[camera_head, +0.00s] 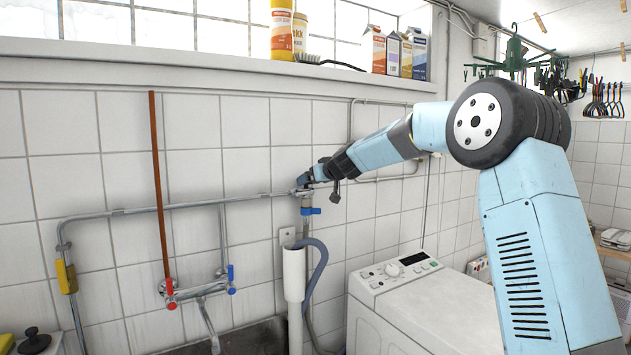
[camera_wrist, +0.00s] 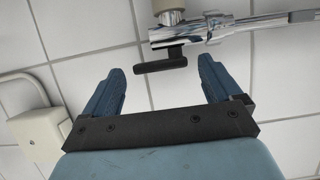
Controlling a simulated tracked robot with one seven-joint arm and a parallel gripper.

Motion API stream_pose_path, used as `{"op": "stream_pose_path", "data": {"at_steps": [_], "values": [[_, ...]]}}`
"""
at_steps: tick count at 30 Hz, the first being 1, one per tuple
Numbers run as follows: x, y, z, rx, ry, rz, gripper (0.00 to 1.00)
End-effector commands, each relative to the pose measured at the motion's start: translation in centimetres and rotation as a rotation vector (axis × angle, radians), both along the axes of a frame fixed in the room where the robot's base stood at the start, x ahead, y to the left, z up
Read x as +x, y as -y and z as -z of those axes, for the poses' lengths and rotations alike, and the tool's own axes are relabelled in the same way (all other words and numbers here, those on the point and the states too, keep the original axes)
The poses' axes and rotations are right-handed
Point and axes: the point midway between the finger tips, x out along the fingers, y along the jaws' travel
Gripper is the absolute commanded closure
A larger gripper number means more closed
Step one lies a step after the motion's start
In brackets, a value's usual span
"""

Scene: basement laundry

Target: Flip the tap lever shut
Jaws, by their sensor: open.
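A chrome tap (camera_head: 300,193) sits at the right end of the wall pipe; the wrist view shows its chrome body (camera_wrist: 190,35) close up. A black lever (camera_wrist: 160,67) on it lies roughly parallel to the pipe. My gripper (camera_wrist: 162,68) is open, its two blue fingers pointing at the tap. The lever shows in the gap between the fingertips; I cannot tell whether either finger touches it. In the head view my gripper (camera_head: 306,180) is at the tap and hides part of it. A blue handle (camera_head: 311,211) shows just below.
A grey hose (camera_head: 319,262) and a white standpipe (camera_head: 293,275) hang below the tap. A white washing machine (camera_head: 415,290) stands to the right. A mixer tap (camera_head: 200,290) is at lower left. A pale wall box (camera_wrist: 40,135) is left in the wrist view.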

Motion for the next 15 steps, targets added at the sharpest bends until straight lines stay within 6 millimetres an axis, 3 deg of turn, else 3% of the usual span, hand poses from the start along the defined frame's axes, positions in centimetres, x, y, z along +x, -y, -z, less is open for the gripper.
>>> {"op": "stream_pose_path", "data": {"at_steps": [5,15], "values": [[-0.02,-0.01,-0.02,0.000,0.000,0.000,0.10],[-0.03,-0.02,-0.02,0.000,0.000,0.000,0.43]]}}
